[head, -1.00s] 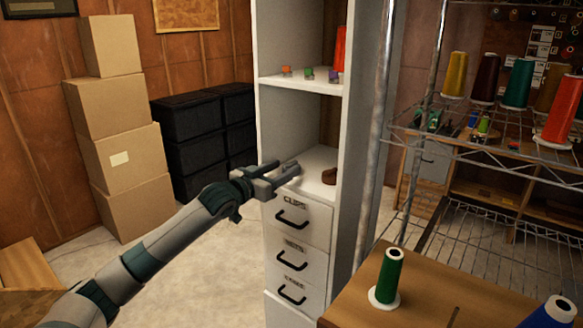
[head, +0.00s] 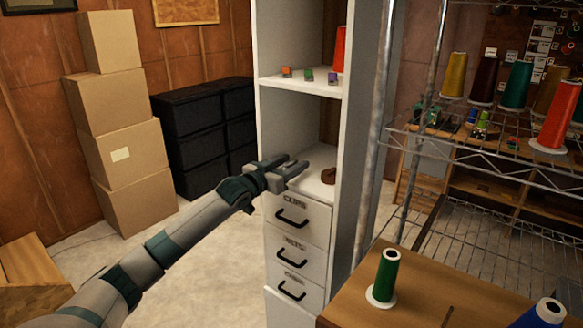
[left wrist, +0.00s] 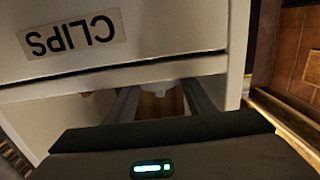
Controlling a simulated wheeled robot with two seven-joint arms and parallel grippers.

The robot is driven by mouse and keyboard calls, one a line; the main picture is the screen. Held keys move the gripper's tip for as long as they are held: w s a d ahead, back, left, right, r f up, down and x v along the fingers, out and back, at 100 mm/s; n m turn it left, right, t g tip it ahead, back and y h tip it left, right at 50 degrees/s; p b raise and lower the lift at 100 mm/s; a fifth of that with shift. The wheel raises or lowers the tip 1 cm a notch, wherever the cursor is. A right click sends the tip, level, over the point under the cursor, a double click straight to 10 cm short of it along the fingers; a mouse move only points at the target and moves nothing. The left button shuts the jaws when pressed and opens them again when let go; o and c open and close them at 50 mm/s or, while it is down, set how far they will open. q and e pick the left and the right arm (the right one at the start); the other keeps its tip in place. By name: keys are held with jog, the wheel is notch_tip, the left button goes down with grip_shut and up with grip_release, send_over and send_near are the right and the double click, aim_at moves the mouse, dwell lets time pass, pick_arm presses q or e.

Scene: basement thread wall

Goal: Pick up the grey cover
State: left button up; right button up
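I cannot make out a grey cover for certain in either view. My left gripper (head: 296,166) is in front of the white cabinet's open shelf (head: 318,160), just above the CLIPS drawer (head: 300,215). Its two fingers are apart, with no held thing visible. A small dark brown item (head: 328,176) lies on that shelf, to the right of the fingertips. In the left wrist view the CLIPS label (left wrist: 72,34) appears upside down, and a small pale shape (left wrist: 157,88) shows between the fingers, too unclear to name. My right gripper is out of view.
Stacked cardboard boxes (head: 122,150) and black bins (head: 190,135) stand at the left. A wire rack (head: 480,150) with thread cones is at the right. A wooden table (head: 430,295) with a green spool (head: 387,275) is in front. Small coloured items sit on the upper shelf (head: 300,86).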

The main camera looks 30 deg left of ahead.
aim_at(292, 162)
pick_arm(q)
jog(key=c, duration=0.6)
jog(key=shift+o, duration=0.2)
jog(key=shift+r, duration=0.1)
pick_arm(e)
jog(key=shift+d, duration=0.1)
